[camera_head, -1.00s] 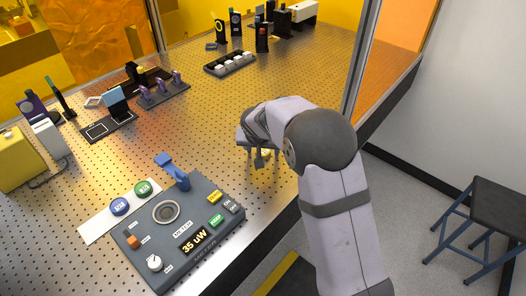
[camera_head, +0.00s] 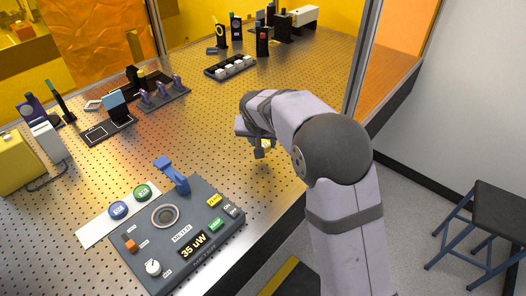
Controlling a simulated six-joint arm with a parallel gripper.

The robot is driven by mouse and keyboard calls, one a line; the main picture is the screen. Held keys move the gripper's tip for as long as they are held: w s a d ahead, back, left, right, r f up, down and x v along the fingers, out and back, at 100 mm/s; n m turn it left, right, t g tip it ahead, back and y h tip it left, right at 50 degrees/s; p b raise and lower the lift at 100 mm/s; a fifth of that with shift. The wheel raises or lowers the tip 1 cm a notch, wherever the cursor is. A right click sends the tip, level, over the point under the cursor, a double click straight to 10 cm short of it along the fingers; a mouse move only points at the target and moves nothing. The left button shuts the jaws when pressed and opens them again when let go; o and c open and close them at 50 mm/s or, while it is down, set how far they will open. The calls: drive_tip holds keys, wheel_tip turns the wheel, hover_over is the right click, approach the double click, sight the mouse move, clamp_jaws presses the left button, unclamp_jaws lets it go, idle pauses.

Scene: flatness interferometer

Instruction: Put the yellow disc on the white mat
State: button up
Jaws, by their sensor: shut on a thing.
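My gripper (camera_head: 263,149) is over the perforated metal table at the middle of the view, partly hidden behind my arm. It is shut on the yellow disc (camera_head: 266,144), of which only a small bright part shows. How far the disc is above the table is hard to tell. The white mat (camera_head: 92,234) lies on the table at the lower left, well to the left of my gripper. A blue disc (camera_head: 118,209) and a green disc (camera_head: 142,192) lie on the mat.
A grey meter panel (camera_head: 215,252) with a blue upright part (camera_head: 178,178) stands between my gripper and the mat. Optical mounts (camera_head: 161,95) stand further back left, and a black tray with white pieces (camera_head: 231,68) at the back. Bare table lies left of my gripper.

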sight(263, 145)
drive_tip(key=shift+r+b, duration=0.35)
drive_tip(key=shift+r, duration=2.25)
drive_tip(key=shift+a, duration=0.1)
drive_tip(key=s+a+n+y, duration=0.1)
drive_tip(key=s+a+n, duration=0.1)
drive_tip(key=a, duration=0.7)
drive_tip(key=s+a+n+y+p, duration=0.1)
drive_tip(key=s+a+n, duration=0.1)
drive_tip(key=a, duration=0.7)
drive_tip(key=s+a+r+n+y+p, duration=0.1)
drive_tip(key=s+a+n, duration=0.2)
drive_tip(key=a, duration=0.6)
drive_tip(key=shift+a+y, duration=0.2)
drive_tip(key=shift+y, duration=0.2)
drive_tip(key=s+a+n+g+y+p, duration=0.2)
drive_tip(key=s+a+n, duration=0.4)
drive_tip(key=s+a, duration=1.3)
drive_tip(key=shift+w+a+f+p, duration=0.1)
drive_tip(key=shift+w+f+p, duration=0.35)
drive_tip(key=shift+f, duration=1.3)
drive_tip(key=shift+w+a+f+p, duration=0.1)
drive_tip(key=shift+f+p, duration=0.65)
drive_tip(key=shift+f, duration=0.95)
drive_tip(key=shift+w+f+p, duration=0.25)
drive_tip(key=shift+f+p, duration=0.35)
drive_tip(key=shift+f, duration=1.15)
